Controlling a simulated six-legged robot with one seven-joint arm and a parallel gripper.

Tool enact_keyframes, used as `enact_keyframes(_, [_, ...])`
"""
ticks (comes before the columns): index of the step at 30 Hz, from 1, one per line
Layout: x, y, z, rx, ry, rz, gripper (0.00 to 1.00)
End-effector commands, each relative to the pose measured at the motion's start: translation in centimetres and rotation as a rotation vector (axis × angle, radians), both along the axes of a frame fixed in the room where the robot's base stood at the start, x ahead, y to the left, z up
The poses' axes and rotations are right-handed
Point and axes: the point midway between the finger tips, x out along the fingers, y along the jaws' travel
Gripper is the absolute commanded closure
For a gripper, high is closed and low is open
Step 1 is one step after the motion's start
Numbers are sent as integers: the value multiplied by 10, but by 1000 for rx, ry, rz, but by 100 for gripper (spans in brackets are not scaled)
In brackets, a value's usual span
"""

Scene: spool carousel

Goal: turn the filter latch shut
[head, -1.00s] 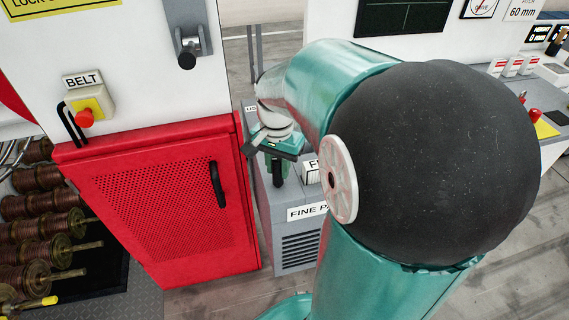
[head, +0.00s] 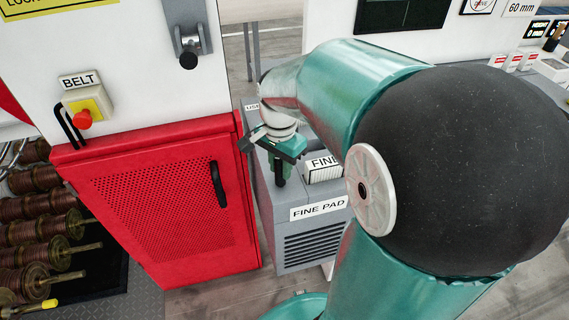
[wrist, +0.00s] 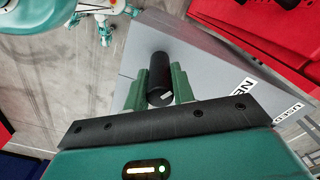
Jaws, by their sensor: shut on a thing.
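My gripper (head: 282,166) is at the top of the grey FINE PAD cabinet (head: 312,247) in the head view. In the wrist view its two green fingers (wrist: 161,88) are shut on a black cylindrical handle (wrist: 160,76) with a small white mark on its end. The handle stands over the grey top of the cabinet (wrist: 205,60). I cannot tell whether this handle is the filter latch. A dark handle on a grey plate (head: 188,45) is on the white wall at upper left, away from my gripper.
A white ribbed block marked FINE (head: 324,170) sits on the cabinet beside my gripper. The red cabinet (head: 160,205) with a black door handle (head: 218,184) stands close on the left. The BELT switch box (head: 87,108) is above it. My arm hides much of the right side.

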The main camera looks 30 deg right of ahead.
Motion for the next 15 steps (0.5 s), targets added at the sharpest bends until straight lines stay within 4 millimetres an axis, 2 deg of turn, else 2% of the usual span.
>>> enact_keyframes(8, [2, 6, 2, 0, -2, -126, 100])
enact_keyframes(15, [2, 7, 2, 1, -3, -351, 100])
